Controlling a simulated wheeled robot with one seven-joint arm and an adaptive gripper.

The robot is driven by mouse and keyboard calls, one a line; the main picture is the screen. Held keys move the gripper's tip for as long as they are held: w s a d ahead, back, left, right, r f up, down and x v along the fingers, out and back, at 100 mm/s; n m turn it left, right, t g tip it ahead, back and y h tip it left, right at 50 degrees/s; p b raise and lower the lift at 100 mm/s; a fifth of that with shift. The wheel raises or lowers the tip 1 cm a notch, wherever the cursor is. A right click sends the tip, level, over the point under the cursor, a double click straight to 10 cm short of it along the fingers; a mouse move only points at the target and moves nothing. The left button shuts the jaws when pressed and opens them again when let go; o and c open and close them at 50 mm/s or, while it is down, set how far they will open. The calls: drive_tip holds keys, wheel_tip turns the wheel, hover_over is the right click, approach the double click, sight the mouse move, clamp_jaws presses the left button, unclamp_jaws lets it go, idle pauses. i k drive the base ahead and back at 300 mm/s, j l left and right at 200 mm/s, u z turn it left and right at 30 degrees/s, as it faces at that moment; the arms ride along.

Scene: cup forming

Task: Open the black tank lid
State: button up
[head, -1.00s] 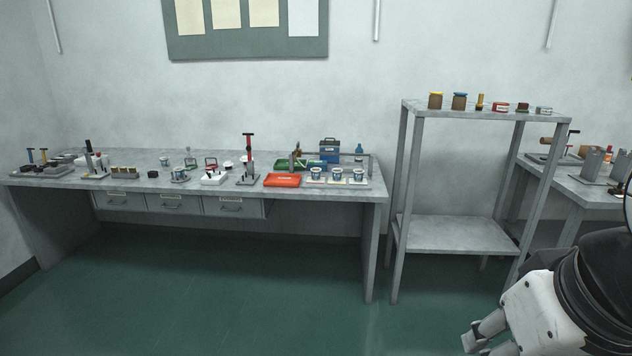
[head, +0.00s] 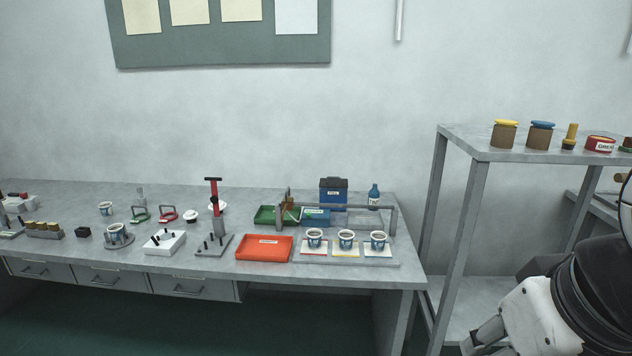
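A blue tank (head: 333,195) stands at the back right of the long workbench in the head view. Its dark, near-black lid (head: 333,183) sits on top and looks shut. My gripper (head: 483,338) seems to be the pale grey end at the bottom right, partly cut off by the frame edge. It is well apart from the tank, and its fingers are too unclear to tell whether they are open.
A grey rail frame (head: 345,208) stands in front of the tank, with several cups before it. A red tray (head: 264,248) lies nearer. A tall shelf (head: 462,140) stands right of the bench.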

sight(329, 182)
drive_tip(key=i, duration=0.7)
drive_tip(key=i+u, duration=0.15)
drive_tip(key=i, duration=0.5)
drive_tip(key=i+l, duration=0.2)
drive_tip(key=i, duration=0.5)
